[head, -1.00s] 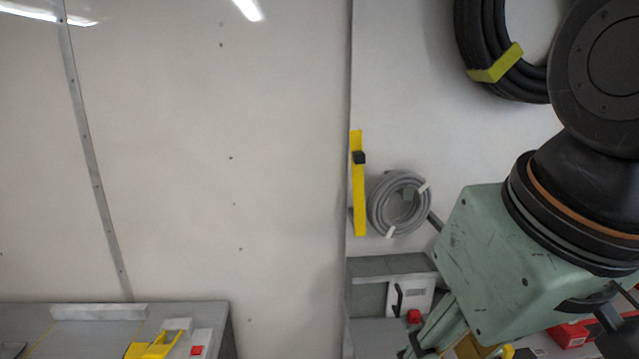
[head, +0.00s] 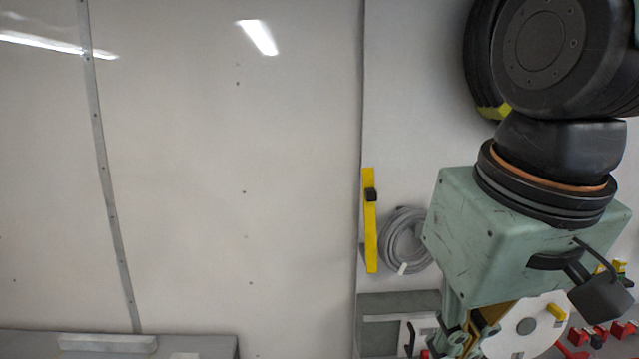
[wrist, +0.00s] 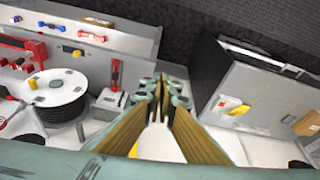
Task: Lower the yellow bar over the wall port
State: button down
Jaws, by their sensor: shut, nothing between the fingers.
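A yellow bar (head: 369,240) stands upright on the light wall, near the panel seam, in the head view. A black knob (head: 371,195) sits on its upper part. I cannot make out a wall port near it. My gripper (wrist: 162,86) is shut and empty in the wrist view, pointing towards the white floor between two grey benches. In the head view its fingers run down to the lower edge, below and right of the bar and well apart from it; their tips are not clearly shown there. The bar is not identifiable in the wrist view.
A grey hose coil (head: 401,240) hangs right of the bar, partly behind my arm. A black hose coil (head: 482,50) hangs higher. A white-topped reel (wrist: 52,92) and red fittings stand at left in the wrist view. The wall left of the bar is clear.

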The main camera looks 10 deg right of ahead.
jog(key=w+a+r+g+h+p, duration=0.1)
jog(key=w+r+p, duration=0.2)
jog(key=w+r, duration=0.6)
jog(key=w+r+g+h+p, duration=0.15)
jog(key=w+r, duration=0.35)
jog(key=w, duration=0.9)
jog(key=w+a+r+h+p, duration=0.1)
jog(key=w+a+r+p, duration=0.1)
jog(key=w, duration=0.8)
jog(key=w+a+r+m+g+h+p, duration=0.1)
jog(key=w+a+r+p, duration=0.1)
jog(key=w, duration=0.7)
jog(key=shift+w+a+p, duration=0.4)
jog(key=shift+a+p, duration=0.5)
jog(key=shift+a, duration=0.3)
jog(key=shift+g, duration=0.25)
jog(key=shift+d, duration=0.1)
